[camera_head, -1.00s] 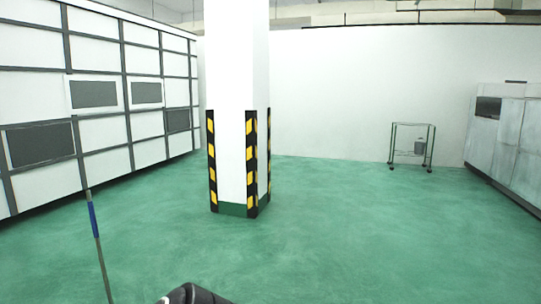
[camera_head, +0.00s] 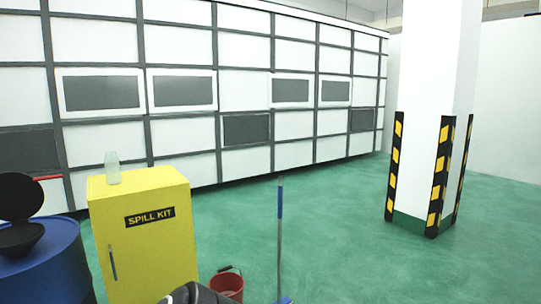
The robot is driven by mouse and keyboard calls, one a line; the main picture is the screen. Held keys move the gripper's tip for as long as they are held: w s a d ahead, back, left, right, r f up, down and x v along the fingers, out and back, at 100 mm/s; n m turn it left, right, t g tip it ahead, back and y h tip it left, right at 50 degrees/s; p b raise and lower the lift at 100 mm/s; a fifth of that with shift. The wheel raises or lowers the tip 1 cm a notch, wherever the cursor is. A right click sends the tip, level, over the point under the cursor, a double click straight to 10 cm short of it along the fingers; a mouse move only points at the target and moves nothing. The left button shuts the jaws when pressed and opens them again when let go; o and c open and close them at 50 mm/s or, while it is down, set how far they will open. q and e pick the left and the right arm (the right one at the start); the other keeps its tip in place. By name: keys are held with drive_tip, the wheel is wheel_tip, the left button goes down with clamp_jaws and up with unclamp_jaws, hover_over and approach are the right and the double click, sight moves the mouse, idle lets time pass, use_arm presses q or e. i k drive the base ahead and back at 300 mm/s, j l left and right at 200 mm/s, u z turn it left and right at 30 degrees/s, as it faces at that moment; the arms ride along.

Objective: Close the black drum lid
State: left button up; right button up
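The black drum lid (camera_head: 18,194) is at the left edge, cut off by the frame. It stands raised and open above a black funnel (camera_head: 20,237) on top of the blue drum (camera_head: 48,265). The drum's lower part and left side are out of the frame. Neither of my grippers shows; only a dark rounded part of my own body is at the bottom edge.
A yellow spill kit cabinet (camera_head: 165,238) stands just right of the drum, with a clear bottle (camera_head: 112,168) on top. A red bucket (camera_head: 228,281) and an upright mop (camera_head: 280,235) are further right. A striped pillar (camera_head: 425,120) stands at right; green floor between is clear.

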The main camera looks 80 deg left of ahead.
sight(22, 196)
drive_tip(key=u, duration=4.15)
drive_tip(key=i+l+u, duration=0.1)
drive_tip(key=u, duration=0.3)
drive_tip(key=i+l+u, duration=0.1)
drive_tip(key=u, duration=0.3)
drive_tip(key=i+l+u, duration=0.2)
drive_tip(key=l, duration=0.2)
drive_tip(key=l+u, duration=0.2)
drive_tip(key=l, duration=0.2)
drive_tip(key=i+l, duration=0.1)
drive_tip(key=l, duration=0.4)
drive_tip(key=i+l+u, duration=0.15)
drive_tip(key=l, duration=0.35)
drive_tip(key=i+l, duration=0.1)
drive_tip(key=l, duration=0.4)
